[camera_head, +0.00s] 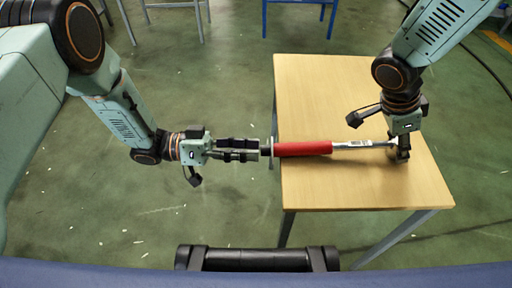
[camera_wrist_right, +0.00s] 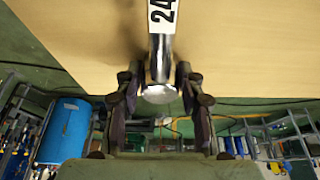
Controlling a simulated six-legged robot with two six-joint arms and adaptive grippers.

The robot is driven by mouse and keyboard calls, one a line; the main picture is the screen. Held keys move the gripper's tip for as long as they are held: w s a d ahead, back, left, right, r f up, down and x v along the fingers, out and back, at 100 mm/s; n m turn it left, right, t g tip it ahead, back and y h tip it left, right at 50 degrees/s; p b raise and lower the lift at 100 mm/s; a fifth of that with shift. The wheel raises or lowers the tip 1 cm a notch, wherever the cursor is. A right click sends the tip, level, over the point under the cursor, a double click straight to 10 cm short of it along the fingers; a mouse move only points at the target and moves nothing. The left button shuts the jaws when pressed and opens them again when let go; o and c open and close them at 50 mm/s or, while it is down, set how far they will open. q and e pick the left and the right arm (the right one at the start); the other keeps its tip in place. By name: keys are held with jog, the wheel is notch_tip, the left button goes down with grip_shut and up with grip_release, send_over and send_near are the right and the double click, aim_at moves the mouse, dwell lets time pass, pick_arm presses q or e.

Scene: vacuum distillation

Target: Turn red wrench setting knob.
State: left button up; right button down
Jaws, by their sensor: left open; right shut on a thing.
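The torque wrench has a red handle (camera_head: 303,148) and a silver shaft (camera_head: 350,145), and lies level above the wooden table with its handle end past the table's left edge. Its dark setting knob (camera_head: 267,152) is at the left end of the handle. My left gripper (camera_head: 256,149) is open at that knob, its fingers pointing right along the wrench. Whether they touch the knob is too small to tell. My right gripper (camera_head: 402,152) points down and is shut on the wrench's head end. In the right wrist view the wrench (camera_wrist_right: 161,55) with a "24" label lies between the fingers.
The wooden table (camera_head: 330,85) is otherwise bare, with free room behind the wrench. Chair or stool legs (camera_head: 298,4) stand on the green floor at the back. A blue barrel (camera_wrist_right: 62,130) and shelving show in the right wrist view.

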pick_arm(q)
jog(key=a, duration=1)
jog(key=shift+w+a, duration=0.15)
jog(key=shift+r, duration=0.1)
pick_arm(e)
jog(key=c, duration=0.7)
grip_release()
jog(key=shift+c, duration=0.2)
jog(key=v, duration=1.2)
jog(key=shift+a, duration=0.1)
